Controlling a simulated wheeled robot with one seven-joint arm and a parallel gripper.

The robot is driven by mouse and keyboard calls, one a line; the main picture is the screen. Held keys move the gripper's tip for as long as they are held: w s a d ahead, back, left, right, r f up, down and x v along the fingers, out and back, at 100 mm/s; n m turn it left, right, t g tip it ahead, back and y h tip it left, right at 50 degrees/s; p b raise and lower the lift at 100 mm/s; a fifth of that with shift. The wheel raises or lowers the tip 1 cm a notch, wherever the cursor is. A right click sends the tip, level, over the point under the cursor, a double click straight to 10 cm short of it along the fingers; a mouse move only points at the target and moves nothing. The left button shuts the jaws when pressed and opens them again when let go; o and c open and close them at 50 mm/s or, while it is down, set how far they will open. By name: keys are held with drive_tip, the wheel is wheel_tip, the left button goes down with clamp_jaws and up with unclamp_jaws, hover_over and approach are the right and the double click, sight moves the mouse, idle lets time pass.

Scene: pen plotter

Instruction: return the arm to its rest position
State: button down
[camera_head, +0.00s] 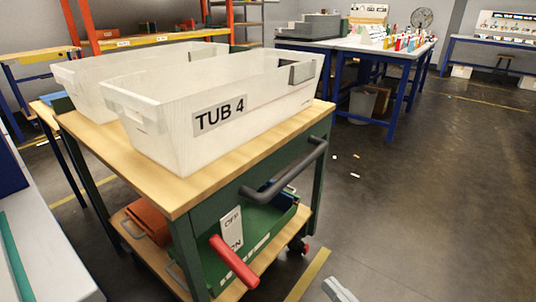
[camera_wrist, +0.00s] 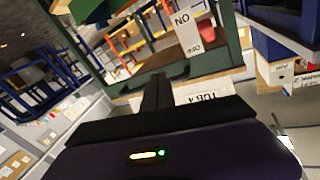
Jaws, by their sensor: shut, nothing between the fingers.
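My gripper (camera_wrist: 157,88) shows in the wrist view as dark fingers closed together, with nothing seen between them. Its dark body with a lit indicator fills the bottom of that view. The wrist view is strongly turned, with the cart's green frame, an ON/OFF plate (camera_wrist: 187,33) and part of a TUB 4 label (camera_wrist: 203,92) beyond the fingers. I cannot tell how far the fingers are from the cart. In the head view the gripper is not recognisable; a small pale piece shows at the bottom edge.
A green cart (camera_head: 250,190) with a wooden top carries two white tubs; the front one (camera_head: 190,140) is marked TUB 4. A dark handle (camera_head: 285,172) and a red lever (camera_head: 233,262) stick out from it. Open floor (camera_head: 430,210) lies to the right.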

drive_tip(key=s+d+f+m+t+h, duration=0.1)
drive_tip(key=s+d+f+m+h, duration=0.45)
drive_tip(key=s+d+h, duration=0.3)
drive_tip(key=s+a+r+n+g+h, duration=0.1)
drive_tip(key=s+r+n, duration=0.1)
drive_tip(key=s, duration=1.8)
wheel_tip(320, 180, up, 32)
drive_tip(key=p, duration=3.2)
drive_tip(key=shift+a+g+p, duration=0.2)
drive_tip(key=shift+g+p, duration=0.1)
drive_tip(key=shift+s+f, duration=0.1)
drive_tip(key=shift+f, duration=0.05)
